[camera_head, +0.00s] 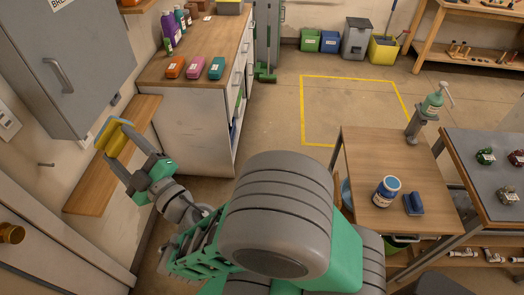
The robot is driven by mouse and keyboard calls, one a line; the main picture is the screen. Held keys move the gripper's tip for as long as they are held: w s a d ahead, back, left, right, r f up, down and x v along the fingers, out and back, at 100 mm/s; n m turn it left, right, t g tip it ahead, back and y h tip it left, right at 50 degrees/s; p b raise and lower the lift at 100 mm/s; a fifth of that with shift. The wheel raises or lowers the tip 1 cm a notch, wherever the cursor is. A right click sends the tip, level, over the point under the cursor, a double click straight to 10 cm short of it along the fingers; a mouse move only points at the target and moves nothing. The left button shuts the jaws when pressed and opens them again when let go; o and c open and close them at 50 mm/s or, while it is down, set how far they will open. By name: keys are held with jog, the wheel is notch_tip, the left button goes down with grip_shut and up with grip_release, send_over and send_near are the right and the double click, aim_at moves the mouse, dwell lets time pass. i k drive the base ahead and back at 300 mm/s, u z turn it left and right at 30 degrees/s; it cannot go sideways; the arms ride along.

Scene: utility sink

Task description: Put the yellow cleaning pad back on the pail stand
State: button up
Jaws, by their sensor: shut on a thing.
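The yellow cleaning pad (115,136), with a blue face on its left, is held tilted at the left of the view. My gripper (119,146) is shut on it, with a finger on either side. The gripper and pad show over the narrow wooden wall shelf (95,192); whether they touch it I cannot tell. A wooden-topped stand (374,160) is at the right, with part of a blue pail-like thing (346,194) under its left side. It may be the pail stand; I cannot be sure. My arm hides its near left part.
A grey cabinet (70,60) hangs beside the shelf. A counter (205,55) holds orange, pink and blue blocks. Open floor lies between counter and stand.

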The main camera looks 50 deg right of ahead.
aim_at(378, 165)
jog(key=z, duration=1.6)
jog(key=i, duration=1)
